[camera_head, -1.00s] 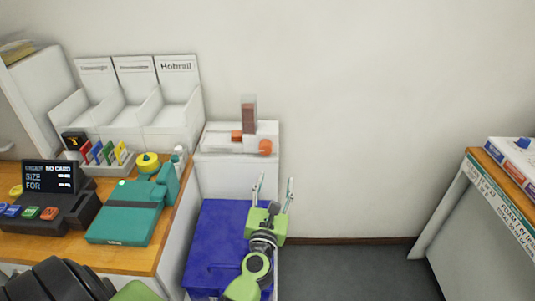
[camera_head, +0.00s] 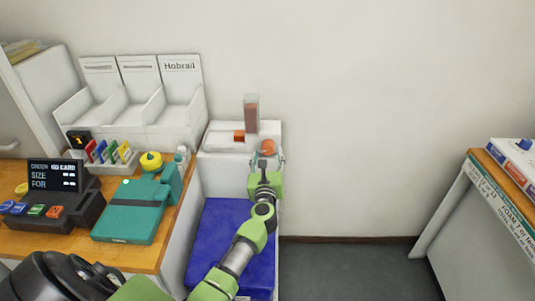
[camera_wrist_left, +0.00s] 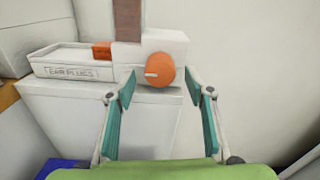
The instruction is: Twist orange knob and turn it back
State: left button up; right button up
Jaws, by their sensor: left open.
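The orange knob (camera_head: 268,147) is on the front of a white ear plug dispenser (camera_head: 222,140) by the wall. In the left wrist view the knob (camera_wrist_left: 160,70) is round, with a white mark lying about level on its left half. My left gripper (camera_head: 267,158) is open just in front of the knob. In the left wrist view its two teal fingers (camera_wrist_left: 160,88) stand on either side of the knob, with gaps and no visible contact. My right gripper is not in view.
The dispenser stands on a white cabinet (camera_wrist_left: 95,120), with a blue surface (camera_head: 235,230) lower in front. Left is a wooden counter (camera_head: 140,252) with a teal device (camera_head: 130,212) and a card terminal (camera_head: 55,205). Bare wall is to the right.

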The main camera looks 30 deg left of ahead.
pick_arm(q)
jog(key=shift+w+a, duration=0.25)
jog(key=shift+w, duration=0.2)
jog(key=c, duration=1.1)
